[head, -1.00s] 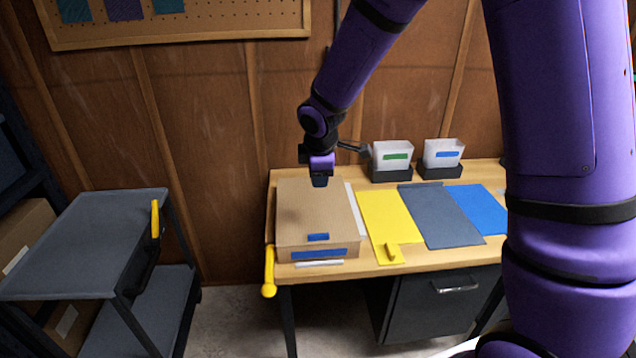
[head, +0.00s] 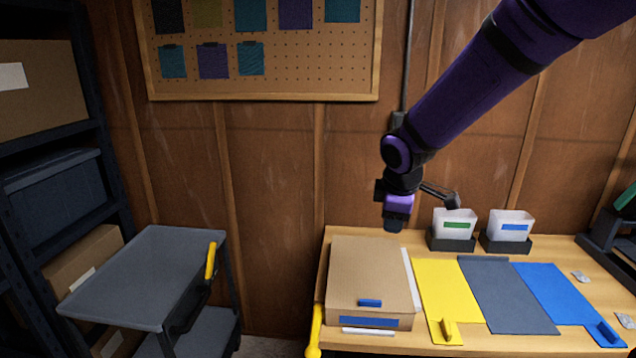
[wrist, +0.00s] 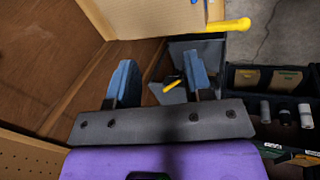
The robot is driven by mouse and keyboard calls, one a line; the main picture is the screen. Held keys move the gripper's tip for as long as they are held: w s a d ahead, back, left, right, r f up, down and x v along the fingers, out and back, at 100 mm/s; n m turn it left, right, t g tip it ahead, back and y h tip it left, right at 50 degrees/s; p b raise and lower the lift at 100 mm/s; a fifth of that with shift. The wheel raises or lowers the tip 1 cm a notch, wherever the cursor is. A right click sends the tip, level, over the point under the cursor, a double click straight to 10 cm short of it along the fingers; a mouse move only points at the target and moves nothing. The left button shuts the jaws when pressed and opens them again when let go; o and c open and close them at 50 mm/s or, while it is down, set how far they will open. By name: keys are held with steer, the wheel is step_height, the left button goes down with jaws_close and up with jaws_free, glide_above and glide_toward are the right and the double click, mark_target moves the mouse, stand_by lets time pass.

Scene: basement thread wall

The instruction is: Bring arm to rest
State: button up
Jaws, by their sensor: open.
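My arm is purple with black joints. In the head view my gripper (head: 393,224) hangs above the back edge of a closed cardboard box (head: 368,270) on the wooden workbench. In the wrist view my gripper (wrist: 157,85) shows two blue-grey fingers spread apart with nothing between them. The cardboard box also shows at the top of the wrist view (wrist: 165,15). I cannot tell the exact gap between gripper and box.
The workbench (head: 398,340) holds a yellow mat (head: 440,285), a grey mat (head: 505,295), a blue mat (head: 555,295) and two white bins (head: 455,222) (head: 508,226). A grey cart (head: 150,270) stands left. A pegboard (head: 300,80) hangs behind.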

steer(key=s+d+r+m+t, duration=0.1)
steer(key=s+d+r+m, duration=0.3)
steer(key=s, duration=0.3)
steer(key=s+d+r+m, duration=0.2)
steer(key=s+r+m, duration=0.1)
steer(key=s+r, duration=0.35)
steer(key=s+d+r+m, duration=0.1)
steer(key=s+m, duration=0.2)
steer(key=s, duration=0.4)
steer(key=s+d+r+m, duration=0.1)
steer(key=s+r+m, duration=0.1)
steer(key=s+m, duration=0.2)
steer(key=shift+s+d+r+y, duration=0.15)
steer(key=shift+s+d+y, duration=0.2)
steer(key=shift+s, duration=1.4)
